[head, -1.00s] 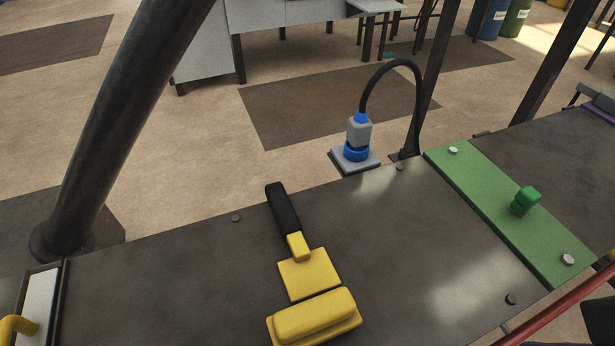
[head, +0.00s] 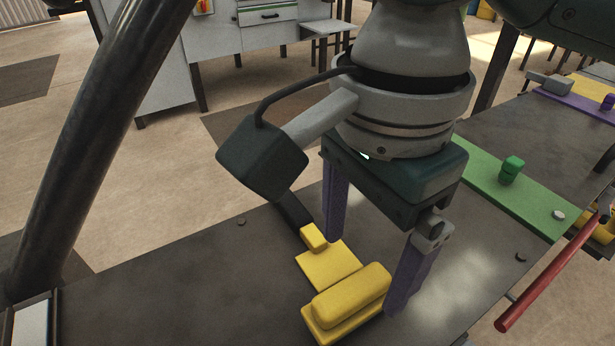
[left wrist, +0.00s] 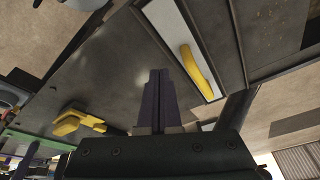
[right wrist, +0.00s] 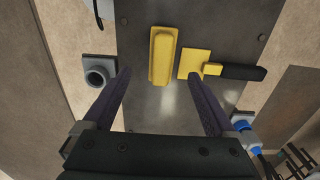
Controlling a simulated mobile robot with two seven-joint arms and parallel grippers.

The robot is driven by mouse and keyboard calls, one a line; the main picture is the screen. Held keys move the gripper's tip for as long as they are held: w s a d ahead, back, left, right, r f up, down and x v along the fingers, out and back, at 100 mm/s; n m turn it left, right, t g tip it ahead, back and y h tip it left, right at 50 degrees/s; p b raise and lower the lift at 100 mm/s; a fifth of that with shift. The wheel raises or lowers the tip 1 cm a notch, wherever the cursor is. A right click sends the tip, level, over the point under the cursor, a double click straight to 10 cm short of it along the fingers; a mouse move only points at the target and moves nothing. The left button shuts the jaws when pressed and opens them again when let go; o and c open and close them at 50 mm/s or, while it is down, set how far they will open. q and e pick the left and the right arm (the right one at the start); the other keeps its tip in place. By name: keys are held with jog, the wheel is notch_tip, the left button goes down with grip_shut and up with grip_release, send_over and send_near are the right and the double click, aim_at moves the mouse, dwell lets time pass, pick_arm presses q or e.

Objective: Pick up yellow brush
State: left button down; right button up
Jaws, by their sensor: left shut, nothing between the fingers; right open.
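The yellow brush (head: 350,300), which I take to be the rounded block on a flat base, lies on the dark metal table (head: 190,290). In the right wrist view the brush (right wrist: 162,58) appears ahead, between the lines of the two fingers. My right gripper (head: 365,275) is open and empty above the table, its purple fingers pointing down close to the brush. Contact cannot be told. My left gripper (left wrist: 158,72) is shut and empty, and out of the head view. The brush also shows in the left wrist view (left wrist: 67,125).
A yellow scraper (head: 330,265) with a black handle lies right beside the brush. A white board with a yellow handle (left wrist: 197,70) lies at the table's left end. A green plate (head: 535,200) crosses the table at right, near a red bar (head: 548,272). A thick dark post (head: 95,150) stands at left.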

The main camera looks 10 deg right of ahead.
aim_at(355, 288)
notch_tip(355, 288, down, 8)
jog(key=shift+w+r+b, duration=0.15)
jog(key=shift+r+b, duration=0.1)
jog(key=shift+b, duration=0.25)
jog(key=shift+c, duration=0.2)
grip_shut()
